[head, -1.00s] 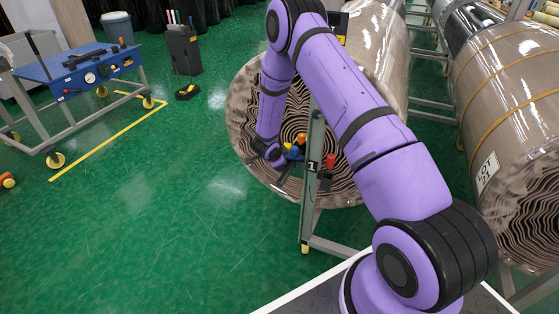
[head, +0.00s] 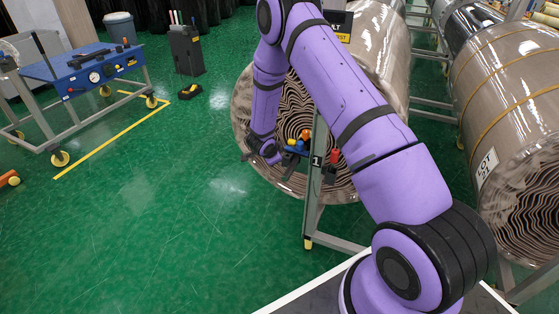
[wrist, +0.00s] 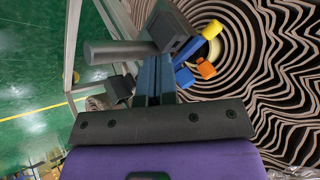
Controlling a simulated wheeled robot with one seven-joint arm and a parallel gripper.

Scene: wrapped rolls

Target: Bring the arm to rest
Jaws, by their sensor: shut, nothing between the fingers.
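My purple arm rises from its base at the lower right of the head view, bends at the top and hangs down at the forearm. My gripper (head: 272,158) is at its lower end, small and dark, in front of the end face of a wrapped roll (head: 300,103). The fingers are shut with nothing visible held, though their tips are hard to make out against the clutter. In the wrist view, the roll's spiral layers (wrist: 270,70) fill the right side. Whether the gripper touches anything cannot be told.
A grey stand (head: 314,190) marked 1, with small yellow, orange and blue items (head: 297,145), is close beside the gripper. Another wrapped roll (head: 505,90) lies at the right. A blue-topped cart (head: 75,65) stands at the left. Green floor (head: 150,230) is clear at lower left.

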